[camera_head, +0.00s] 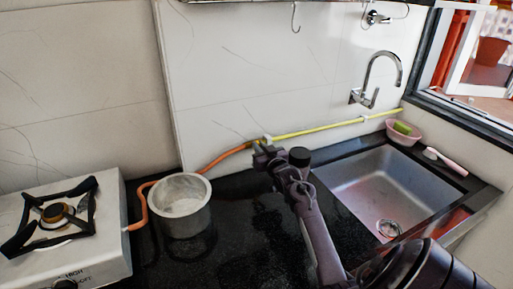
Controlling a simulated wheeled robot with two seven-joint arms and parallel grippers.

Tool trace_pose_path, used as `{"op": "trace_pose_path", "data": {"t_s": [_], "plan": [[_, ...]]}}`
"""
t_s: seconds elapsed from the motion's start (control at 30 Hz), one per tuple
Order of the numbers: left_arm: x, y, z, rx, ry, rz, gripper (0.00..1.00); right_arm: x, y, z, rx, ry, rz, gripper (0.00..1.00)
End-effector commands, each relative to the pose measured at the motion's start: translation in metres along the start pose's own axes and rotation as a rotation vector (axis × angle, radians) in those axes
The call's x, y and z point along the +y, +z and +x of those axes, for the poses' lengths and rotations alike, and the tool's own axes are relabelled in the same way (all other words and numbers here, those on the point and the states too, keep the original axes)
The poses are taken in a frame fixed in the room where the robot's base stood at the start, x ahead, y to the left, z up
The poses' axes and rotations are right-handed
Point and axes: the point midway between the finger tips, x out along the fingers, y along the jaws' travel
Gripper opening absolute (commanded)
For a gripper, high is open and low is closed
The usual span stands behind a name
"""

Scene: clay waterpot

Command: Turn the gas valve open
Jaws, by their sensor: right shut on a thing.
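The gas valve (257,142) sits low on the white wall, where the orange hose (222,157) meets the yellow gas pipe (320,129). My right gripper (264,152) reaches up to it from the lower right. Its fingers are shut on the valve, and they hide most of it, so I cannot tell which way the handle points. My left gripper is not in view.
A stove (62,240) stands at the left on the black counter (240,240). A metal pot (181,222) stands beside the hose. The sink (375,185) with its tap (382,62) is at the right, by a pink bowl (403,135) and a brush (447,162).

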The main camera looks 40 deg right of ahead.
Motion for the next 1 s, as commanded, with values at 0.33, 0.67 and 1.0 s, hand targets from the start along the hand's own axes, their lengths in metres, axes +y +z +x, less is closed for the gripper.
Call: {"op": "trace_pose_path", "data": {"t_s": [0.33,0.67,1.0], "plan": [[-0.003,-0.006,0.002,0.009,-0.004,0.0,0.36,-0.004,0.009,-0.001,-0.017,-0.006,-0.095,0.0],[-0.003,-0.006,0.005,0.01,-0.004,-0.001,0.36,-0.007,0.013,-0.002,-0.021,-0.009,-0.366,0.0],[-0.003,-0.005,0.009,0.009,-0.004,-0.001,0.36,-0.011,0.016,-0.002,-0.022,-0.012,-0.69,0.0]]}}
